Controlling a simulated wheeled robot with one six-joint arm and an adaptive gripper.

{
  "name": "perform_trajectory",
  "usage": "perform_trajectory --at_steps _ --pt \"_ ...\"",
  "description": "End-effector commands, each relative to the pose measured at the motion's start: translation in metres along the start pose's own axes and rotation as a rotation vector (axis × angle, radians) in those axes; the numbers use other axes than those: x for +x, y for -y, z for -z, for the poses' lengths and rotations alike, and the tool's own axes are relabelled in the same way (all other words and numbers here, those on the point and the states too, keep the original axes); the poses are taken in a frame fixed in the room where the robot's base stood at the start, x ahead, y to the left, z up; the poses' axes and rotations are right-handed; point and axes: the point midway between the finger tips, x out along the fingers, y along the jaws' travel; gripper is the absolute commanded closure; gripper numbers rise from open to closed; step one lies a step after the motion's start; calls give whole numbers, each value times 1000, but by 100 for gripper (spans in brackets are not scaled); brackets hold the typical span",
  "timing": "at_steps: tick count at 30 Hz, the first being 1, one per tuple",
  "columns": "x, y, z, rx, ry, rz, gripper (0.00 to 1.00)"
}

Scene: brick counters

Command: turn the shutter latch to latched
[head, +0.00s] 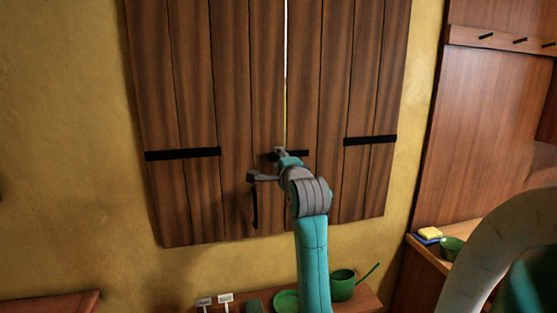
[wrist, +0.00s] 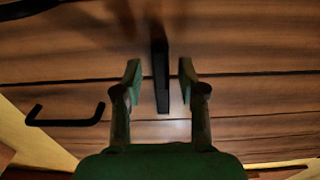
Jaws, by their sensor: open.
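The shutter latch is a black bar (head: 300,153) lying level across the gap between the two brown plank shutters (head: 190,90). In the wrist view the bar (wrist: 161,80) runs up the picture, across the plank seams. My gripper (head: 279,153) is at the latch in the head view and hides part of it. In the wrist view my gripper (wrist: 159,74) is open, with one finger on each side of the bar. A gap shows between the bar and each finger. How deep the fingers reach around it is hard to tell.
A black pull handle (head: 255,205) is on the left shutter, below the latch; it also shows in the wrist view (wrist: 65,122). Black hinge straps (head: 183,154) cross the shutters' outer sides. Below are a green watering can (head: 343,284) and small pots.

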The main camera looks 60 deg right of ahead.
Motion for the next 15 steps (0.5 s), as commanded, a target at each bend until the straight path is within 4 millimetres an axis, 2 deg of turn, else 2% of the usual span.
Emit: perform_trajectory --at_steps 9,15 --pt "-48 -1 0 0 0 0 59" --pt "-60 0 0 0 -1 0 59"
